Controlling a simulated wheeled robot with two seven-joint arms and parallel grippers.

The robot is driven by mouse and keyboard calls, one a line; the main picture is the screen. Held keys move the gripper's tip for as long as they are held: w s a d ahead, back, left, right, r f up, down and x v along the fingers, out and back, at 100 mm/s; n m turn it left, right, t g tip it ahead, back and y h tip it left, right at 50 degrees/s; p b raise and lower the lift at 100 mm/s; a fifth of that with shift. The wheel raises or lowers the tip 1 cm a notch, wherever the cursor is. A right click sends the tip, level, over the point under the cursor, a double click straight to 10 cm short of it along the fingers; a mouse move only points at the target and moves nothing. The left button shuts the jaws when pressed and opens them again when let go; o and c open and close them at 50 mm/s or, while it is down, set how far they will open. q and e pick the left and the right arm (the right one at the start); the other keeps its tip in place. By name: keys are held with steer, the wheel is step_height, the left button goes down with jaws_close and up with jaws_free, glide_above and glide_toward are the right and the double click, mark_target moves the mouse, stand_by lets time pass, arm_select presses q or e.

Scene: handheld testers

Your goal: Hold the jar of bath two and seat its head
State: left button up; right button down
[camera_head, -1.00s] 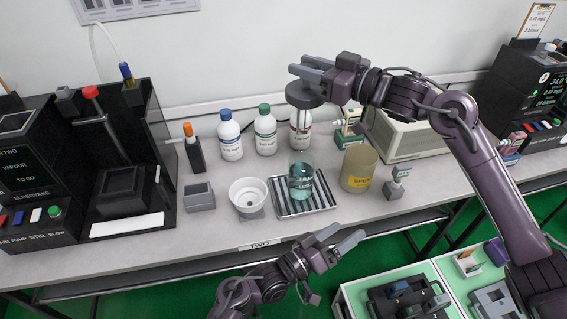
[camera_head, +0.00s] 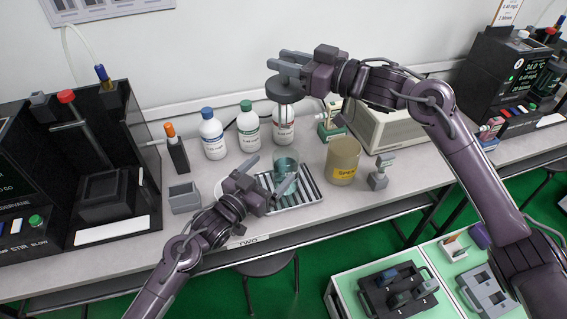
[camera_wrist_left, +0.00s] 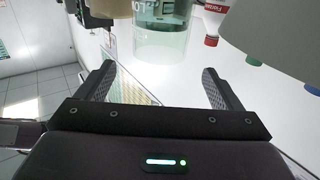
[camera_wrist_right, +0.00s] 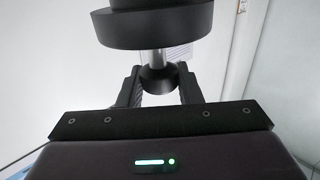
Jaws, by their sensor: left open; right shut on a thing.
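The jar (camera_head: 287,163) is clear glass with blue-green liquid. It stands upright on the striped metal tray (camera_head: 312,196) and also shows at the top of the left wrist view (camera_wrist_left: 165,42). My left gripper (camera_head: 272,174) is open beside the jar on its near-left side, its fingers pointing towards it without visible contact. My right gripper (camera_head: 284,62) is shut on the head (camera_head: 285,91), a dark grey disc with a thin stem hanging below. The head is in the air above and behind the jar. The right wrist view shows the fingers around its knob (camera_wrist_right: 157,78).
Several capped bottles (camera_head: 249,127) stand behind the jar. A tan labelled pot (camera_head: 343,160) is close on its right, with a small grey device (camera_head: 379,171) beyond. A grey square holder (camera_head: 184,197) stands left of my left gripper. The black stirring station (camera_head: 100,150) is far left.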

mark_target(277, 173)
arm_select(q)
step_height(277, 173, down, 4)
steer(key=shift+r, duration=0.1)
arm_select(e)
steer(key=shift+r, duration=0.1)
arm_select(q)
steer(key=x, duration=0.6)
steer(key=shift+r, duration=0.1)
steer(key=shift+w+d, duration=0.5)
steer(key=shift+w, duration=0.05)
steer(key=c, duration=1.4)
steer(key=shift+c, duration=0.4)
arm_select(e)
steer(key=shift+m+t+h, duration=0.6)
steer(key=shift+m+t, duration=0.1)
steer(key=shift+t, duration=0.2)
step_height(277, 173, down, 12)
steer(key=shift+r, duration=0.15)
